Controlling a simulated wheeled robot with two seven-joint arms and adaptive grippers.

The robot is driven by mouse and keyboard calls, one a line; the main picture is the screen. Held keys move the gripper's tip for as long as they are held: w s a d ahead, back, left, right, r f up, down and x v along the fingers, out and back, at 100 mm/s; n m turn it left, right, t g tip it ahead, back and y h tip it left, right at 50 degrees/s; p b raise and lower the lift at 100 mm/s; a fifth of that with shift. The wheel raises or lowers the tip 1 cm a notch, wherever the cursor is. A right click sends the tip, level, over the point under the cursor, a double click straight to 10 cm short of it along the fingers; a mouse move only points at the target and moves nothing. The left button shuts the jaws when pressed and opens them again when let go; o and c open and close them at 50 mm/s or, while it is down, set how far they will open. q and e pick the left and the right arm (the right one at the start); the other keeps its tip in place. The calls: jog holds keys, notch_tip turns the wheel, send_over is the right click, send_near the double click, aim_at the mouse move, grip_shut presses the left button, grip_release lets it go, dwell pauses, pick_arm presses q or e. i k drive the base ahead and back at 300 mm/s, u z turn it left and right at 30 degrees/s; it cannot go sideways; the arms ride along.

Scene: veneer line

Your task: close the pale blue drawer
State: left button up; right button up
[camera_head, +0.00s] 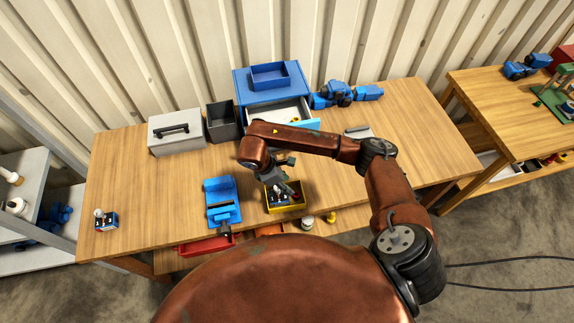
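The pale blue drawer (307,124) is pulled out of a blue cabinet (242,84) at the back of the workbench. Its pale interior shows, with a small yellow thing inside. My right arm crosses in front of the drawer and hides part of its front. My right gripper (281,193) points down over a yellow bin (270,210), nearer to me than the drawer and apart from it. Its fingers are small and dark against the bin's contents, so I cannot tell whether they are open. My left gripper is not in view.
A blue tray (270,76) sits on the cabinet. A grey box (176,132) and a dark open bin (221,121) stand left of it; blue tools (341,94) lie right. A blue vise (222,201) stands left of the yellow bin. The bench's left part is mostly clear.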

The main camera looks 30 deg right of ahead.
aim_at(281, 111)
jog(key=z, duration=0.9)
